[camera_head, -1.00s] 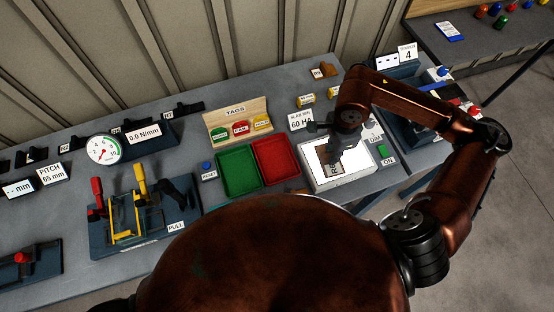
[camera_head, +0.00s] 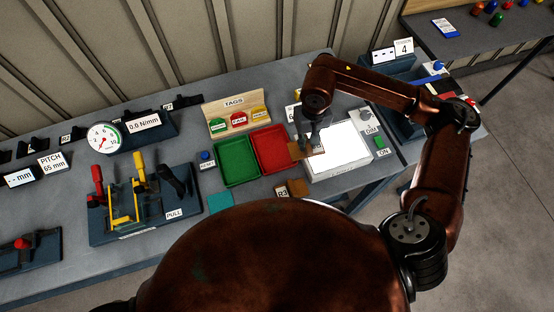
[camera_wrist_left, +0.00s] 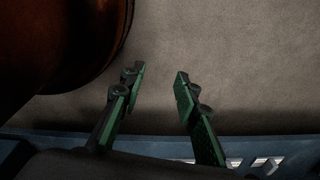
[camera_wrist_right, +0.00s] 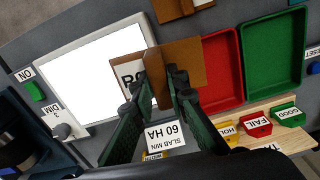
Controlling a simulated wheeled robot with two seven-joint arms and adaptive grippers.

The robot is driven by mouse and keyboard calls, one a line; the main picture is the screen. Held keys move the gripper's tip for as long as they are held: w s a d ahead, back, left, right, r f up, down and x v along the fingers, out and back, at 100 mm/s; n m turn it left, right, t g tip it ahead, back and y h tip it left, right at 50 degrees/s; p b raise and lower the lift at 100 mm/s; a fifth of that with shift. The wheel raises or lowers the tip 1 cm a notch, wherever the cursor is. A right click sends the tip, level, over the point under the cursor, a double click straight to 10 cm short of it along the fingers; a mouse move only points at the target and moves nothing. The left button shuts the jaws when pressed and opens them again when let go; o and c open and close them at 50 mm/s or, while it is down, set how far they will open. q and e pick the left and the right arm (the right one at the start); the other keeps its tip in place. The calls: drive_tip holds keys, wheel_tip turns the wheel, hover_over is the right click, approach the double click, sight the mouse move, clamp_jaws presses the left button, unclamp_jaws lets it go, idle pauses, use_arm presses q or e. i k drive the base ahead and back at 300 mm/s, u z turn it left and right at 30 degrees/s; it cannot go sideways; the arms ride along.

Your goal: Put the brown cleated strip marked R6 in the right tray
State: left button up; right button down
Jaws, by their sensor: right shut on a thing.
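The brown cleated strip (camera_head: 298,150) is in my right gripper (camera_head: 312,142), held between the red tray and the white lit panel. In the right wrist view the brown strip (camera_wrist_right: 186,62) stands between the fingers of the right gripper (camera_wrist_right: 157,90), with a white label partly hidden by a finger; only an R and part of a second character show. The red right tray (camera_head: 272,150) is empty and lies close beside the strip, as does its red floor in the right wrist view (camera_wrist_right: 222,75). My left gripper (camera_wrist_left: 160,75) is open and empty above a plain floor.
The green tray (camera_head: 238,163) adjoins the red one and looks empty. A brown strip marked R3 (camera_head: 298,187) and a teal piece (camera_head: 220,202) lie in front. The lit panel (camera_head: 342,148) is bare. The tag rack (camera_head: 237,118) stands behind the trays.

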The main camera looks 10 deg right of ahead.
sight(274, 150)
drive_tip(key=k, duration=0.3)
drive_tip(key=u, duration=3.45)
drive_tip(key=k, duration=1.25)
drive_tip(key=z, duration=1.6)
drive_tip(key=i, duration=0.5)
drive_tip(key=u, duration=0.05)
